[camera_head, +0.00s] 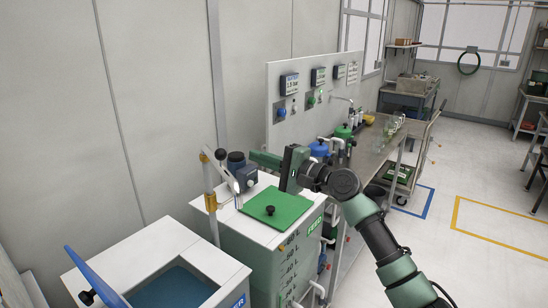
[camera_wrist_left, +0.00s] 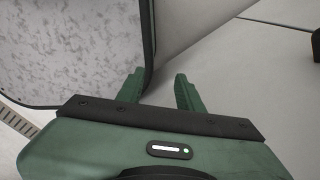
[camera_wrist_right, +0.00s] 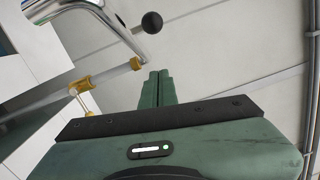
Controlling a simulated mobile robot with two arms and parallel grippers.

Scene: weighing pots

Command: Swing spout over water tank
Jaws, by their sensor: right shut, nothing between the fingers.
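The spout (camera_head: 229,177) is a shiny curved pipe on an upright post with brass fittings (camera_head: 210,201). In the head view its end hangs over the feed tank's side, not the water tank. A black ball knob (camera_head: 220,154) sits near the post top; the right wrist view shows the chrome pipe (camera_wrist_right: 112,25) and the knob (camera_wrist_right: 152,22). The water tank (camera_head: 207,258) is at lower left, open, with blue water inside. My right gripper (camera_head: 254,156) is shut and empty, right of the knob and apart from it. My left gripper (camera_wrist_left: 159,76) is open and empty.
The feed tank (camera_head: 290,222) has a green lid (camera_head: 272,207) with a black knob. The water tank's blue lid (camera_head: 95,277) is raised at left. A gauge panel (camera_head: 301,110) and bench (camera_head: 376,150) stand beyond.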

